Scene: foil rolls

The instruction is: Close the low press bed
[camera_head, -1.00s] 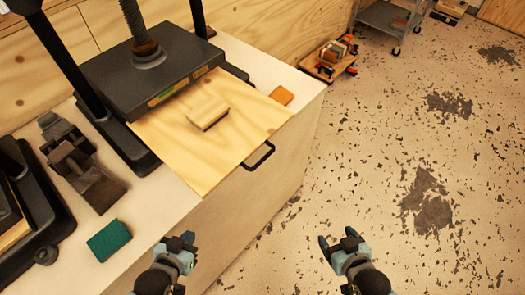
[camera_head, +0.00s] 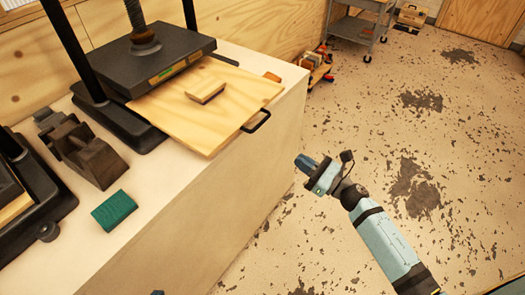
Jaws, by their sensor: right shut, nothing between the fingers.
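The press bed (camera_head: 185,121) is a pale wooden board that sticks out from under the dark press plate (camera_head: 160,58) toward the bench's front edge. A dark bar handle (camera_head: 257,122) is on its front edge, and a small wooden block (camera_head: 205,93) lies on top. My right gripper (camera_head: 306,166) is shut and empty, out past the bench front, below and right of the handle and apart from it. Only a sliver of what looks like my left gripper (camera_head: 157,292) shows at the bottom edge; its fingers are hidden.
A dark metal tool (camera_head: 85,150), a green block (camera_head: 114,210) and part of another press (camera_head: 45,200) are on the bench at left. The floor to the right is mostly clear, with a cart (camera_head: 360,28) far back.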

